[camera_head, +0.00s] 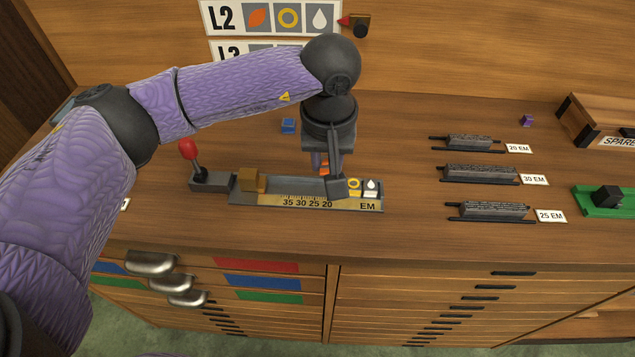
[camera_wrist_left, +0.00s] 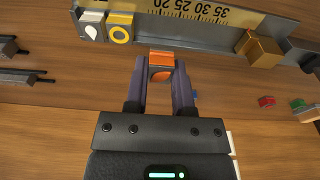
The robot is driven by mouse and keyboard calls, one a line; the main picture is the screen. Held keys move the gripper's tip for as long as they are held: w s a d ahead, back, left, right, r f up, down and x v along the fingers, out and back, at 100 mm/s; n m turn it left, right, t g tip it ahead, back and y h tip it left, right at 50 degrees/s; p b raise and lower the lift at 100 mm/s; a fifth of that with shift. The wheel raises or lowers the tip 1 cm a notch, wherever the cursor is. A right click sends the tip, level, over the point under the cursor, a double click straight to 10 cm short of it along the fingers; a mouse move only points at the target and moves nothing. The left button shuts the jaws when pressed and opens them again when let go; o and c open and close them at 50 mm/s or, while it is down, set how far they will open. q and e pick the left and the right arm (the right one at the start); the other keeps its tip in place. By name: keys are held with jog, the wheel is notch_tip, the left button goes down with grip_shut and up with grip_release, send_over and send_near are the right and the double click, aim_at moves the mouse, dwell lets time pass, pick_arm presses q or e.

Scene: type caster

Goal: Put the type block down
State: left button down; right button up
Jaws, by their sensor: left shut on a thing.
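An orange type block (camera_wrist_left: 161,61) is held between the fingertips of my left gripper (camera_wrist_left: 160,82). In the head view my left gripper (camera_head: 332,180) hangs fingers-down over the right part of the composing stick (camera_head: 330,203), and a bit of the orange block shows beside a finger. In the wrist view the block appears close to the stick's back edge; its height above the stick is hard to tell. A yellow-ring block (camera_head: 354,186) and a white drop block (camera_head: 372,187) stand side by side at the stick's right end. My right gripper is not in view.
A brass slider (camera_head: 252,181) sits on the stick's left part, beside a red-knobbed lever (camera_head: 188,150). A blue block (camera_head: 288,126) lies behind. Card L2 (camera_head: 270,17) shows leaf, ring and drop. Dark type lines (camera_head: 480,173) lie to the right, with clear wood between.

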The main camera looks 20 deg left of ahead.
pick_arm(q)
notch_tip(320, 180, down, 4)
jog(key=shift+f+b, duration=0.25)
jog(key=shift+b, duration=0.2)
jog(key=shift+f, duration=0.25)
jog(key=c, duration=0.8)
grip_release()
jog(key=shift+o, duration=0.3)
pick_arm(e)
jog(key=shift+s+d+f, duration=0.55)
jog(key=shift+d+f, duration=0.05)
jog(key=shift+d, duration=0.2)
